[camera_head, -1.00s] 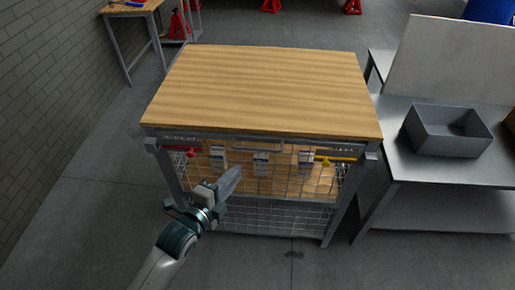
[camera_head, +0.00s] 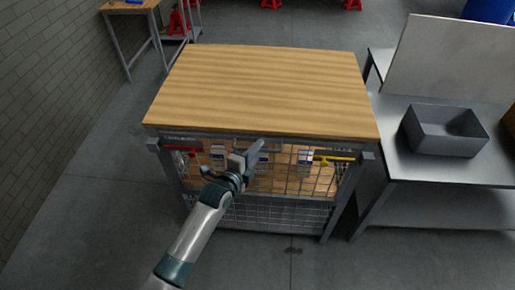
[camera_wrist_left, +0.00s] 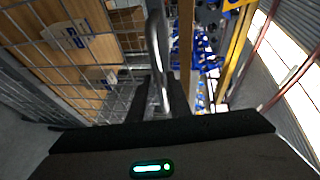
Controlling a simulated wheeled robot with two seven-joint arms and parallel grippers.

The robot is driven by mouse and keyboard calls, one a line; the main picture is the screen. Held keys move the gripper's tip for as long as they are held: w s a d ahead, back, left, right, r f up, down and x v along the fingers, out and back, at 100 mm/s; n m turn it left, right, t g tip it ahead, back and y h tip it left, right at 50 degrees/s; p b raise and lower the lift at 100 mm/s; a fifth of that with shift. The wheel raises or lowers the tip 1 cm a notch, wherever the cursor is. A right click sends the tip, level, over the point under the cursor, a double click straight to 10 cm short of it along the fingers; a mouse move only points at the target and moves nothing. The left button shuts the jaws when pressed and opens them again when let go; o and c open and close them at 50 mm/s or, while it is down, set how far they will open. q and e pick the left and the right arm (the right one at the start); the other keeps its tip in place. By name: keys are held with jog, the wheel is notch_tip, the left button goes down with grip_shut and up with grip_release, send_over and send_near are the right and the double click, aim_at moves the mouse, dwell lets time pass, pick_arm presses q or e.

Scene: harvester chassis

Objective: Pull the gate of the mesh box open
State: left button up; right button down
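The mesh box (camera_head: 275,215) is a grey wire-mesh cage under a wooden top (camera_head: 265,90). Its front gate is upright and looks closed below the top's front edge. My left gripper (camera_head: 254,156) is at the upper middle of the gate, over the place of its handle. In the left wrist view, the grey bar handle (camera_wrist_left: 156,45) runs between the two dark fingers (camera_wrist_left: 163,95). The fingers stand apart around it; whether they touch it is not clear. The gripper hides most of the handle in the head view. My right gripper is not in view.
Boxes with white labels (camera_head: 304,156) show behind the mesh. A red tool (camera_head: 182,149) and a yellow tool (camera_head: 335,158) are at the gate's upper corners. A metal table (camera_head: 430,182) with a grey bin (camera_head: 445,130) stands to the right. Floor in front is clear.

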pick_arm(q)
jog(key=shift+w, duration=0.2)
grip_shut()
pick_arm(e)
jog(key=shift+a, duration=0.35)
pick_arm(q)
jog(key=shift+s+f, duration=0.1)
jog(key=shift+s, duration=0.05)
